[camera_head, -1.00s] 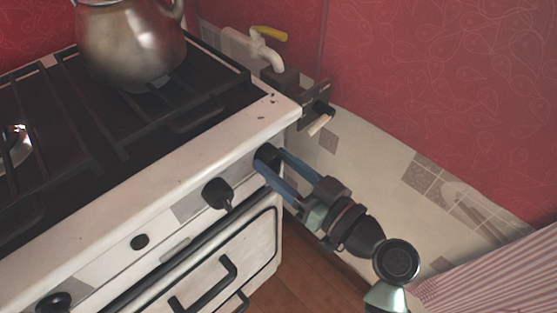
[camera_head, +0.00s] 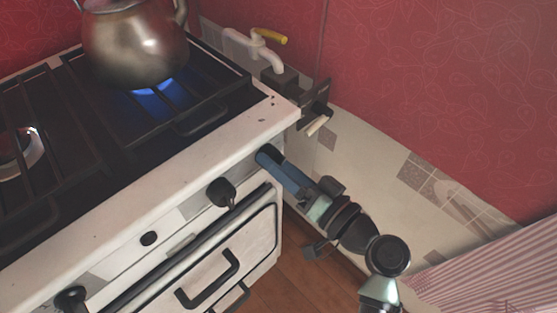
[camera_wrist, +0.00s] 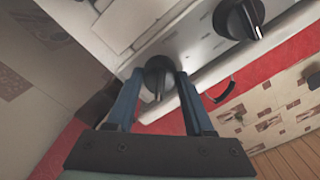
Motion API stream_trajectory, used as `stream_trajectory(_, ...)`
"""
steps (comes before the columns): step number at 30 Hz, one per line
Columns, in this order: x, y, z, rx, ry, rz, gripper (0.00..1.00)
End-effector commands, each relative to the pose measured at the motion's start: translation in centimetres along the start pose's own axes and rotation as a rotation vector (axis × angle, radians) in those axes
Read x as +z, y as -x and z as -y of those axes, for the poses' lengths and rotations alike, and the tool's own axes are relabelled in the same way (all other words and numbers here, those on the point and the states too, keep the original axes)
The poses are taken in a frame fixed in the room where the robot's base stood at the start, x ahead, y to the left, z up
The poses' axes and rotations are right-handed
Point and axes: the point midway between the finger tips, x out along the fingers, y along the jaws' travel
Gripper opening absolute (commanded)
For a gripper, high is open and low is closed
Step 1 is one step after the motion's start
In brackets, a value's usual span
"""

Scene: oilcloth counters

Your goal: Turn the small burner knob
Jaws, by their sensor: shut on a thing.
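The burner knob (camera_wrist: 158,72) is black and round, at the right end of the white stove's (camera_head: 130,185) front panel. My gripper (camera_head: 265,158) reaches it from the front right, and its blue fingers mostly cover the knob in the head view. In the wrist view, my gripper (camera_wrist: 157,88) has one finger on each side of the knob and is shut on it. A blue flame (camera_head: 155,97) burns under the metal kettle (camera_head: 135,45) on the back burner.
Another black knob (camera_head: 221,192) is to the left on the panel, above the oven door handle (camera_head: 212,280). A pipe with a yellow-handled valve (camera_head: 270,36) runs by the red wall. Wooden floor (camera_head: 295,265) lies below.

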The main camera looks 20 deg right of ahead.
Motion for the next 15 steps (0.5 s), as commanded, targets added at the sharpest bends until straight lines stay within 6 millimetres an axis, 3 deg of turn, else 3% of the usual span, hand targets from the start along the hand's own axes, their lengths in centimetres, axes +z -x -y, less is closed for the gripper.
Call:
stream_trajectory(11,0.11,0.05,-0.07,0.001,-0.006,0.002,0.00)
stream_trajectory(12,0.11,0.05,-0.07,0.001,-0.006,0.002,0.58)
stream_trajectory(15,0.09,0.04,-0.06,0.001,-0.005,0.001,0.76)
